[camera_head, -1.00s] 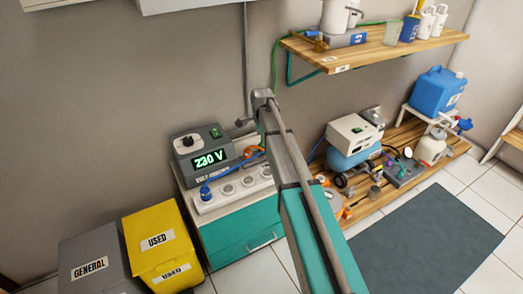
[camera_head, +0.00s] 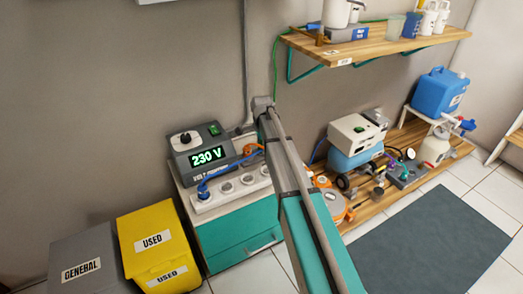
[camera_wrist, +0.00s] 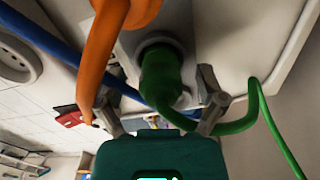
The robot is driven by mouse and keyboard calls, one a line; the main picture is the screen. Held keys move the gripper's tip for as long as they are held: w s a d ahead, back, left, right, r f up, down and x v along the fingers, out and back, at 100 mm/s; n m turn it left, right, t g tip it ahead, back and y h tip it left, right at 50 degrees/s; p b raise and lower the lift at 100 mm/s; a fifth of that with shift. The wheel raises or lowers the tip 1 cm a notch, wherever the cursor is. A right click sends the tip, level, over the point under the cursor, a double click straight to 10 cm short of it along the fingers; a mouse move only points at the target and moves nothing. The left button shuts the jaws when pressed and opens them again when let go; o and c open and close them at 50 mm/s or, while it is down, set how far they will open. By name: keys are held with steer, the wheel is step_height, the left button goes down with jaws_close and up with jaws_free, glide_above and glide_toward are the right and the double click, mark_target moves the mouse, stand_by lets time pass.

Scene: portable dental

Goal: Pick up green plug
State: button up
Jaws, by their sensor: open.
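The green plug (camera_wrist: 160,78) sits upright in a socket of the white power strip (camera_wrist: 245,45), in the middle of the wrist view. Its green cable (camera_wrist: 236,127) curves off to the right. My gripper (camera_wrist: 157,92) is open, with one finger to the left and one to the right of the plug; I cannot tell whether either touches it. In the head view the power strip (camera_head: 211,202) lies on the teal-fronted cabinet (camera_head: 240,240), and my arm hides the green plug and the gripper.
A thick orange cable (camera_wrist: 101,45) passes close by my left finger. A blue cable (camera_wrist: 50,42) runs behind it. The voltage monitor (camera_head: 208,157) stands behind the strip. A yellow bin (camera_head: 150,262) is left of the cabinet, and a wooden shelf (camera_head: 345,48) is above right.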

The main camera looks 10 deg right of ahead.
stand_by(0.5)
jaws_close()
steer(key=shift+r, duration=0.2)
stand_by(0.3)
step_height(320, 180, up, 3)
steer(key=p, duration=0.3)
steer(key=shift+f, duration=0.1)
steer(key=s+r+p, duration=1)
steer(key=s, duration=0.4)
steer(key=shift+d, duration=0.2)
steer(key=shift+w+f, duration=0.1)
steer(key=shift+f, duration=0.05)
